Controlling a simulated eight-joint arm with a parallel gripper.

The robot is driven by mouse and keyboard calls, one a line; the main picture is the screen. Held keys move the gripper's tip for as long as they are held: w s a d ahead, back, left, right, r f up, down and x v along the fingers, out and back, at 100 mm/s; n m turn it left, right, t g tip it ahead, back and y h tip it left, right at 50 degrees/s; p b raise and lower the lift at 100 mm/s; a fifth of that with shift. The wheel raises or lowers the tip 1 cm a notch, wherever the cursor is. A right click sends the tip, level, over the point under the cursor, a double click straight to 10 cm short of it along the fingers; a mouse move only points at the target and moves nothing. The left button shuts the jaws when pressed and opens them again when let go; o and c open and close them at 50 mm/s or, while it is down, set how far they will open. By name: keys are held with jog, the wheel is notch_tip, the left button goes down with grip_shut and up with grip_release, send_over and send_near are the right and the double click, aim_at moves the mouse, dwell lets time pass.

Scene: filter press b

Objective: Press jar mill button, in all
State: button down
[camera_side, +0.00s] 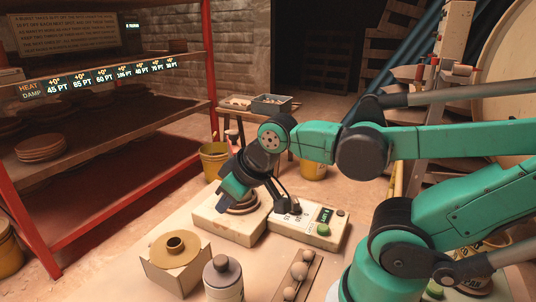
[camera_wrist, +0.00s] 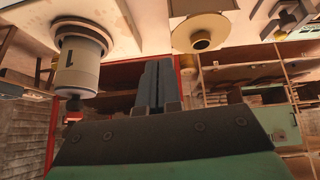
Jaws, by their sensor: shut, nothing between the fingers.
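A pale control box (camera_side: 300,238) stands on the table in the side view. Its top has a small lit display (camera_side: 326,215) that seems to read "8 LEFT", a green button (camera_side: 323,230) and a dark knob (camera_side: 340,212). My gripper (camera_side: 290,207) reaches down at the left end of this box, and contact cannot be told. In the wrist view its fingers (camera_wrist: 157,85) are together and empty. A white jar marked 1 (camera_wrist: 80,62) is at the left of that view, which is upside down. No buttons show there.
A pale block (camera_side: 228,226) with a round base adjoins the control box. A brass-topped box (camera_side: 174,254), a capped bottle (camera_side: 223,280) and a tray of balls (camera_side: 297,275) stand nearer. Red shelving (camera_side: 212,60) is at left, and yellow buckets (camera_side: 313,171) are behind.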

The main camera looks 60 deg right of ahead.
jog(key=s+d+f+n+g+h, duration=0.1)
jog(key=s+d+n+g+h, duration=0.1)
jog(key=s+d+g+h, duration=0.4)
notch_tip(320, 180, up, 2)
jog(key=n+g, duration=0.2)
jog(key=g, duration=0.2)
send_over(321, 227)
jog(key=shift+r, duration=0.15)
jog(key=shift+f, duration=4.4)
jog(key=shift+f, duration=0.1)
jog(key=shift+f, duration=0.35)
